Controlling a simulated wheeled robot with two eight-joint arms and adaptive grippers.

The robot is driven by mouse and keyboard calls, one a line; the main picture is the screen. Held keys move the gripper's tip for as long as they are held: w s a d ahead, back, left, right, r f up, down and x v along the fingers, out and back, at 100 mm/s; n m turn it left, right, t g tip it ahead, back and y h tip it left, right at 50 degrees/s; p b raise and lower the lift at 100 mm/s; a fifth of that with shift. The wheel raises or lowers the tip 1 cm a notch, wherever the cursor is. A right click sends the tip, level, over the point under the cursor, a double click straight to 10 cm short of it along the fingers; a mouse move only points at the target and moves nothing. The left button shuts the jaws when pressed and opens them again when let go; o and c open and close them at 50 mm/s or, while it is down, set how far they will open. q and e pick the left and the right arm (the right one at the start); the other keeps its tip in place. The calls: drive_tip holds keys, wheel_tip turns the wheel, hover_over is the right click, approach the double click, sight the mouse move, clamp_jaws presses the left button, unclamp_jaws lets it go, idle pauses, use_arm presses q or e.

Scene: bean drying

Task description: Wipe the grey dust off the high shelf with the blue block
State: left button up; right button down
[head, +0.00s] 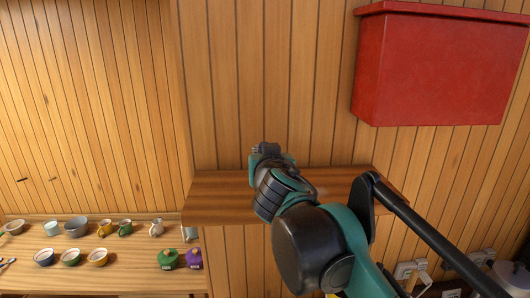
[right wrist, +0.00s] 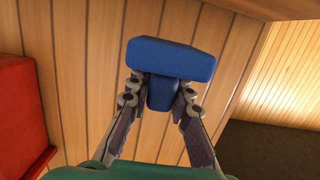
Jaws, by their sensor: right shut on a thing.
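The high shelf (head: 220,197) is a wooden board on the plank wall in the middle of the head view. My right arm reaches up over it and hides part of its top. My right gripper (right wrist: 160,90) is shut on the blue block (right wrist: 172,57), gripping the narrow part under its wide head. In the head view the right gripper (head: 268,152) is at the shelf's back, and the block is hidden there. I cannot make out grey dust on the visible shelf top. My left gripper is not in view.
A red box (head: 435,70) hangs on the wall at the upper right; it also shows at the left of the right wrist view (right wrist: 20,115). A lower counter (head: 100,272) at the left holds several cups and bowls, plus a green jar (head: 168,259) and a purple jar (head: 194,258).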

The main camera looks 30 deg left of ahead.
drive_tip(key=shift+s+d+f, duration=0.15)
drive_tip(key=shift+s+d, duration=0.15)
drive_tip(key=shift+s, duration=0.15)
drive_tip(key=shift+s+d+f+b, duration=0.15)
drive_tip(key=shift+f+b, duration=0.15)
drive_tip(key=shift+b, duration=0.2)
drive_tip(key=f+b, duration=0.1)
drive_tip(key=w+f, duration=0.1)
drive_tip(key=a+f+b, duration=0.1)
drive_tip(key=f, duration=0.1)
drive_tip(key=shift+w+b, duration=0.15)
drive_tip(key=shift+b, duration=0.2)
drive_tip(key=shift+s+d+f+b, duration=0.25)
drive_tip(key=shift+s+f+b, duration=0.1)
drive_tip(key=shift+f+b, duration=0.35)
drive_tip(key=shift+r, duration=0.15)
drive_tip(key=shift+w+a, duration=0.15)
drive_tip(key=shift+w, duration=0.05)
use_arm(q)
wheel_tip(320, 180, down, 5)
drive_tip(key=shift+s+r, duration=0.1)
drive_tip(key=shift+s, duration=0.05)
use_arm(e)
drive_tip(key=shift+s+f, duration=0.1)
drive_tip(key=shift+f, duration=0.1)
